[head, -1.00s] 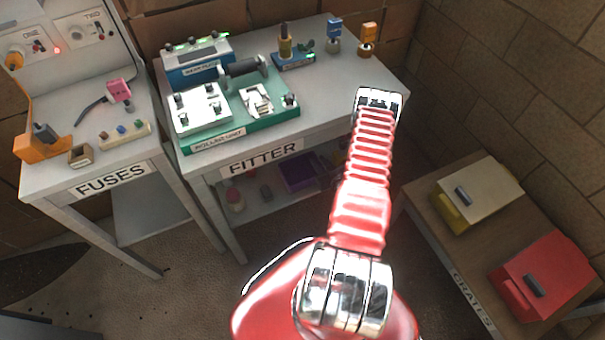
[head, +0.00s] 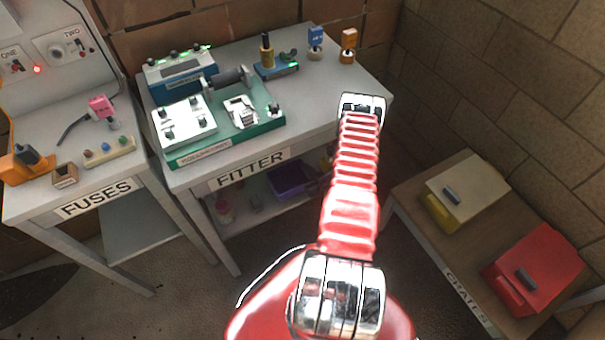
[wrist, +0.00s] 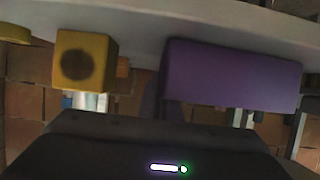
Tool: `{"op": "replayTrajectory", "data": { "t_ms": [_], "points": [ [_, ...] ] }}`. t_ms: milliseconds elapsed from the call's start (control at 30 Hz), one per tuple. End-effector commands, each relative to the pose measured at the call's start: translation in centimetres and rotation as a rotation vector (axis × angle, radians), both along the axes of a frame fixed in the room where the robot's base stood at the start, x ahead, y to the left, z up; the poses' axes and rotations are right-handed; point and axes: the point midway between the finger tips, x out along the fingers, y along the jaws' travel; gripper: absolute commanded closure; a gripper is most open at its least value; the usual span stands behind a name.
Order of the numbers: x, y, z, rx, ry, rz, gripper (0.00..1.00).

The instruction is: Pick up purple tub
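The purple tub (head: 291,179) stands on the lower shelf under the bench marked FITTER, partly hidden by my red arm and the bench's front edge. In the wrist view the purple tub (wrist: 232,75) is large, right of centre, and appears upside down against the pale shelf. My gripper (wrist: 165,145) shows in the wrist view only as a dark body along the bottom, with a small light on it. The tub lies ahead of it, and no contact is visible. Its fingers cannot be made out. In the head view my arm hides the gripper.
A yellow block with a dark round spot (wrist: 85,63) is beside the tub, with a gap between. A pinkish bottle (head: 225,209) and a small grey item (head: 257,203) are on the same shelf. The crates table (head: 415,213) stands at right.

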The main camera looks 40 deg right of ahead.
Motion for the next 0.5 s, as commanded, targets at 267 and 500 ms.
{"op": "replayTrajectory", "data": {
  "t_ms": [267, 500],
  "points": [
    [0.1, -0.1, 2.3, -0.002, -0.003, -0.001, 1.00],
    [0.1, -0.1, 5.8, -0.002, -0.003, -0.001, 1.00]
  ]
}}
